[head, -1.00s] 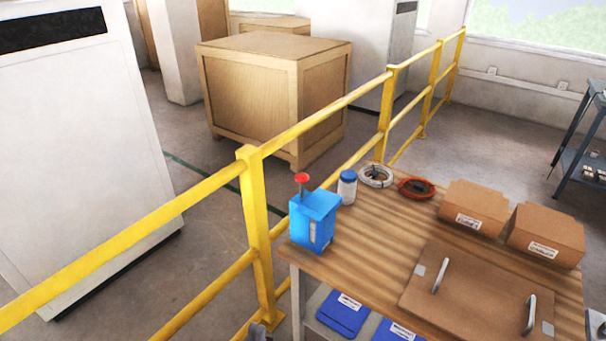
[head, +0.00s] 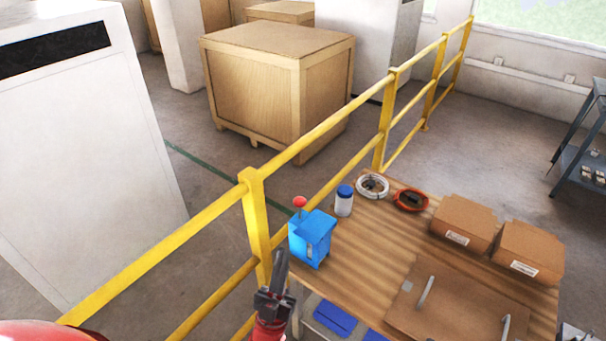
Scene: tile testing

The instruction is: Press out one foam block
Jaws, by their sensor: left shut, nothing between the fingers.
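A blue box (head: 313,240) with a red round knob (head: 299,202) on a short upright rod stands at the table's near left corner. The knob is raised above the box top. My left gripper (head: 281,262) points upward in the picture just left of and below the blue box. Its dark fingers are shut and empty, and appear apart from the box and the knob. No foam block shows. My right gripper is out of view.
The wooden table (head: 375,245) also holds a blue-lidded jar (head: 344,201), a white coil (head: 372,186), a red-orange coil (head: 410,200), two cardboard boxes (head: 464,222) and a brown board with handles (head: 455,306). A yellow railing (head: 258,225) runs behind the gripper and table.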

